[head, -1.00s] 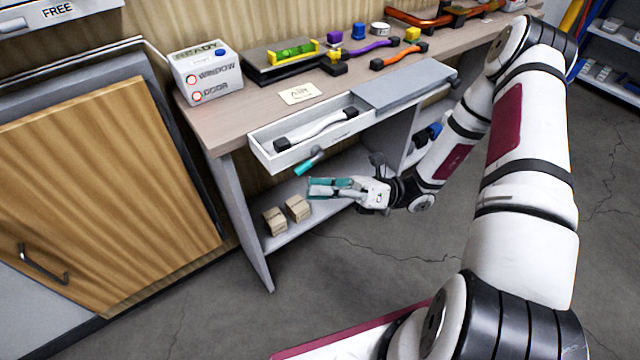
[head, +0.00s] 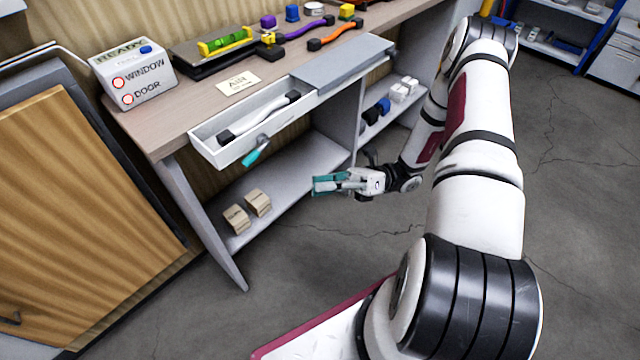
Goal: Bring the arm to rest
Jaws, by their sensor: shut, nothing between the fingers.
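My gripper (head: 322,184) has teal fingertips and hangs in front of the workbench, below and to the right of the open drawer (head: 208,146). Its fingers are together and hold nothing. My arm reaches in from the right side of the picture, bent down toward the bench. The gripper looks apart from the drawer and from the lower shelf (head: 290,170), though the exact gap is hard to tell. A teal-tipped handle (head: 257,150) shows at the drawer's front.
Two small cartons (head: 258,203) stand on the lower shelf. A wooden door (head: 80,190) is at left. Floor in front is clear.

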